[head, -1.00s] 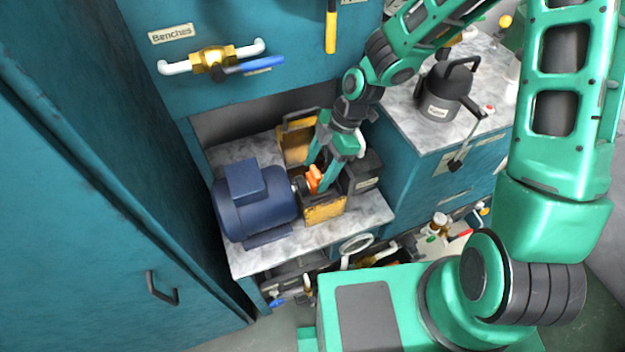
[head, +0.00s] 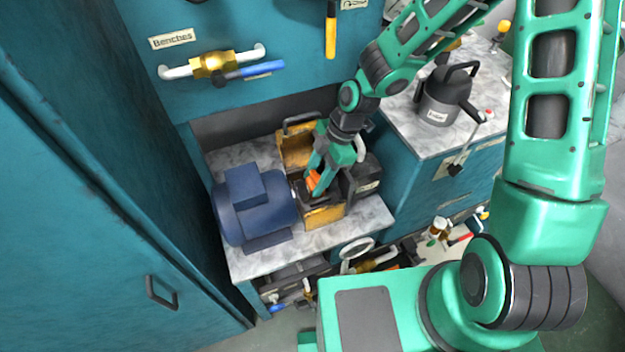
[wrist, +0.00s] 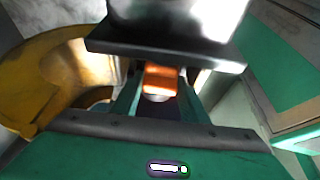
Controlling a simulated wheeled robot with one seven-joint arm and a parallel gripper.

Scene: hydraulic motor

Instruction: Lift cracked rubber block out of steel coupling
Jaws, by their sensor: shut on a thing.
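An orange block (head: 314,180) shows between the fingers of my gripper (head: 318,186) in the head view. The same orange block (wrist: 161,80) sits between the two green fingers in the wrist view. My gripper is shut on it, pointing down at the coupling area between the blue motor (head: 258,212) and the dark unit on the right. The fingers hide most of the steel coupling. I cannot tell whether the block is clear of it. Cracks are too small to see.
A yellow guard or frame (head: 325,216) stands around the coupling area on the marble bench (head: 290,246). A dark box (head: 362,182) is close on the right. A kettle (head: 446,95) stands on the higher counter. Tools hang on the teal wall.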

